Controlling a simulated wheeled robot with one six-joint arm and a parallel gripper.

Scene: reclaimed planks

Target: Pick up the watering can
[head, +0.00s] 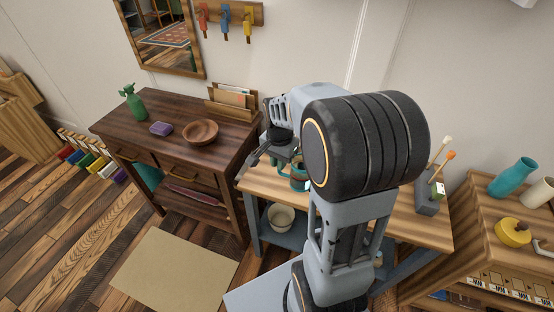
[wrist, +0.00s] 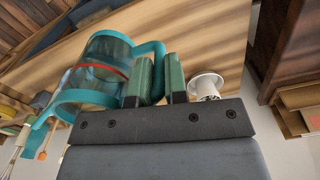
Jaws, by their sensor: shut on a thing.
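The watering can (wrist: 100,75) is teal with a red band and fills the left of the wrist view. In the head view a small teal part of it (head: 298,179) shows beside my arm, above the light wooden table; the rest is hidden. My gripper (wrist: 159,78) is shut on the can's handle, which passes between the two fingers. In the head view my gripper (head: 265,152) is partly hidden by my own arm. I cannot tell whether the can still touches the tabletop.
The light wooden table (head: 410,228) has a grey holder (head: 427,198) with tools at its right. A small white pot (wrist: 205,84) stands near the fingers. A dark sideboard (head: 170,105) with a wooden bowl (head: 200,132) is left. A cabinet (head: 480,225) is right.

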